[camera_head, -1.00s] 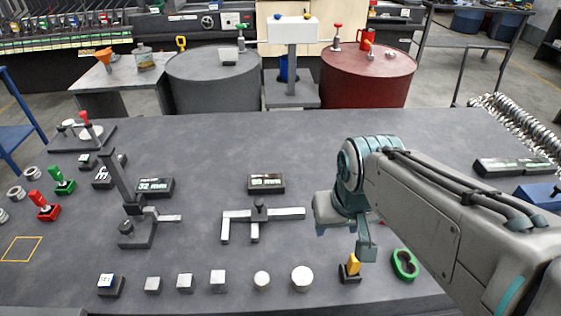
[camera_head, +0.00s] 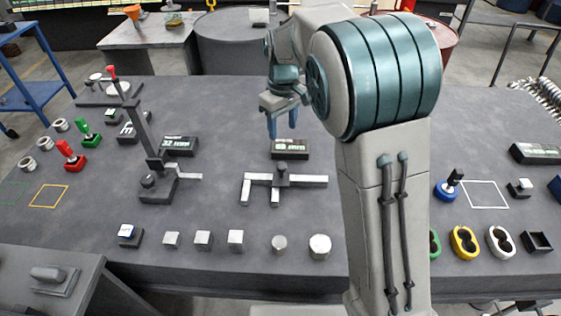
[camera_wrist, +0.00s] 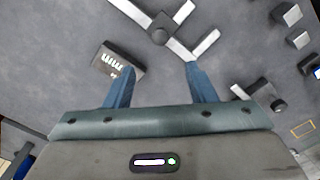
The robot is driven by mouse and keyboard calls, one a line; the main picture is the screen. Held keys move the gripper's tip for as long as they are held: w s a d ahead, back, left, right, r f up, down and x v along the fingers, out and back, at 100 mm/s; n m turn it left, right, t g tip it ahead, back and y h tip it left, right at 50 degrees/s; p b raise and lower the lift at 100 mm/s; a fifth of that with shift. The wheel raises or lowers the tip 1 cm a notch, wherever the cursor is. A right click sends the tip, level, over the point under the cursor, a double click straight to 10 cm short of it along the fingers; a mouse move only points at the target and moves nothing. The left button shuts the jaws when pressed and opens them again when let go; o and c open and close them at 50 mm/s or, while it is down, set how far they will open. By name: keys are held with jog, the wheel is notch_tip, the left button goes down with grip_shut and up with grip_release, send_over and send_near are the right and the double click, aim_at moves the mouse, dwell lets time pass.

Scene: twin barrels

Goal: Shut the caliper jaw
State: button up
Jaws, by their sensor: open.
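The caliper lies on the grey table in the middle of the head view, with a light metal beam (camera_head: 312,181). Its fixed jaw (camera_head: 248,193) is at the left end. The sliding jaw (camera_head: 276,197), under a dark knob (camera_head: 282,172), stands apart from it, so the caliper has a gap. My gripper (camera_head: 283,118) is open and empty, above and behind the caliper near its display box (camera_head: 290,149). In the wrist view, my gripper (camera_wrist: 158,72) shows spread blue fingers; the caliper's knob (camera_wrist: 160,32) lies beyond them, and the display box (camera_wrist: 118,59) is at left.
A height gauge (camera_head: 149,140) stands left of the caliper beside a 32 mm display (camera_head: 179,146). Metal blocks and cylinders (camera_head: 236,240) line the front edge. Red (camera_head: 70,155) and green (camera_head: 88,132) handled pieces stand at left.

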aim_at(281, 164)
jog(key=f, duration=1.4)
jog(key=shift+w+a, duration=0.15)
jog(key=shift+a, duration=0.05)
jog(key=c, duration=0.9)
